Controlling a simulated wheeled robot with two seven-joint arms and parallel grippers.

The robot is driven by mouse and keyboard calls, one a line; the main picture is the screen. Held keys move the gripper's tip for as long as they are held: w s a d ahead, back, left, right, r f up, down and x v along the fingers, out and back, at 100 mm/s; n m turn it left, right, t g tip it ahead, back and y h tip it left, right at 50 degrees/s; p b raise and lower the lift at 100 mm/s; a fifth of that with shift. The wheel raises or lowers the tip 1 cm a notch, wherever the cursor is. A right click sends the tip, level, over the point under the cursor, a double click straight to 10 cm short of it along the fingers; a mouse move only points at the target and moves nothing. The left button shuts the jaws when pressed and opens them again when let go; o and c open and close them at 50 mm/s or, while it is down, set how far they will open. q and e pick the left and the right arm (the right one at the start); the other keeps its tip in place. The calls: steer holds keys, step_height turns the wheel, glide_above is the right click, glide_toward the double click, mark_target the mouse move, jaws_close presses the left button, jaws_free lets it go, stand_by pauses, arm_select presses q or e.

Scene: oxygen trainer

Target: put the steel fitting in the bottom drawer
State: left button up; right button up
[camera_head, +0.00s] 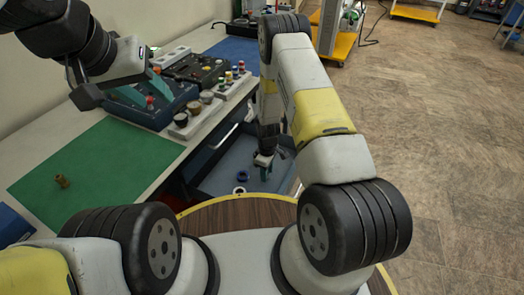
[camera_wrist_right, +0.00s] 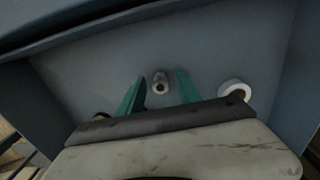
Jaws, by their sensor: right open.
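In the right wrist view, the steel fitting (camera_wrist_right: 160,83) rests on the grey-blue floor of an open drawer (camera_wrist_right: 85,65). It lies beyond and between the teal fingertips of my right gripper (camera_wrist_right: 158,90), which is open with a gap on both sides of it. In the head view my right gripper (camera_head: 263,162) reaches down into the open drawer (camera_head: 215,178) beside the bench. The fitting cannot be made out there. I cannot tell which drawer of the stack this is. My left gripper (camera_head: 145,90) hangs over the bench by the control boxes, with its teal fingers apart and empty.
A white ring (camera_wrist_right: 235,90) lies right of the fitting, and a brass-coloured piece (camera_wrist_right: 100,116) is partly hidden at left. A blue ring (camera_head: 242,176) lies in the drawer. Drawer walls surround the right gripper closely.

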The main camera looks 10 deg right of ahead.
steer(key=s+d+r+m+t+y, duration=0.1)
steer(key=s+r+m, duration=0.1)
steer(key=r, duration=1.7)
steer(key=s+r+m+t, duration=0.1)
steer(key=r+m+t, duration=0.15)
steer(key=r, duration=1.65)
steer(key=s+d+r+m+t, duration=0.1)
steer(key=s+r+m, duration=0.2)
steer(key=s+r, duration=0.5)
steer(key=s+r+m+t+y, duration=0.1)
steer(key=s+r+m, duration=0.2)
steer(key=s+r, duration=0.5)
steer(key=s, duration=0.4)
steer(key=shift+d+r+t, duration=0.15)
steer(key=shift+d+t, duration=0.2)
steer(key=shift+s, duration=0.1)
